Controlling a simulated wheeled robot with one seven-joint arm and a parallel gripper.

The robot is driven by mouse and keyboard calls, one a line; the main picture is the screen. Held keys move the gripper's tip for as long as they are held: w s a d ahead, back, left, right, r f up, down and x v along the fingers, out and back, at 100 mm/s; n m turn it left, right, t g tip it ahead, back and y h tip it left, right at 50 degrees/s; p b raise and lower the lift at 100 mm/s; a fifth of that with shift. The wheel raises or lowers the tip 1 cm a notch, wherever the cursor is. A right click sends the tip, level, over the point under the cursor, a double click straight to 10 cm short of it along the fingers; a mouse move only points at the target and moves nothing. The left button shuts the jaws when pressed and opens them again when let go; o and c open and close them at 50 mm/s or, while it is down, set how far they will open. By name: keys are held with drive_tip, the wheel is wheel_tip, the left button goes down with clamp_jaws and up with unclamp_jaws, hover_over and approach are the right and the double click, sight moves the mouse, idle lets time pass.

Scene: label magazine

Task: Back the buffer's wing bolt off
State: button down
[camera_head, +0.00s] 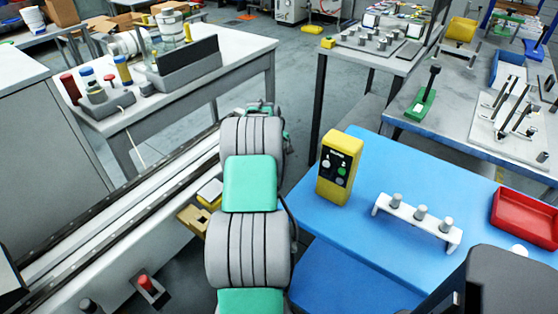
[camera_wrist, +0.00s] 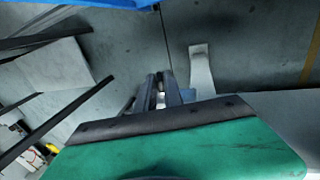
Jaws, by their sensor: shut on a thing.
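My gripper (camera_wrist: 160,93) shows in the wrist view, its two dark fingers close together around a small grey piece (camera_wrist: 160,100). The piece is mostly hidden by the fingers, and I cannot tell whether it is the wing bolt. Grey floor shows beyond the fingertips. In the head view my green and grey arm reaches away from the bottom middle, and its gripper end is hidden. I cannot make out the buffer or its wing bolt with certainty in either view.
A blue table (camera_head: 385,230) at right holds a yellow control box (camera_head: 339,168), a white rack with grey pegs (camera_head: 417,222) and a red tray (camera_head: 525,214). A worktable (camera_head: 240,50) with a dark-panelled device (camera_head: 183,68) stands at upper left. Floor shows between the tables.

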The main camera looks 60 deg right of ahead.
drive_tip(key=shift+d+y, duration=0.1)
drive_tip(key=shift+y, duration=0.4)
drive_tip(key=c, duration=1.5)
unclamp_jaws()
drive_tip(key=shift+r, duration=0.1)
drive_tip(key=r, duration=0.2)
drive_tip(key=a+r, duration=0.1)
drive_tip(key=r, duration=0.4)
drive_tip(key=shift+w+a+r, duration=0.15)
drive_tip(key=shift+a+r, duration=0.05)
drive_tip(key=shift+r, duration=0.05)
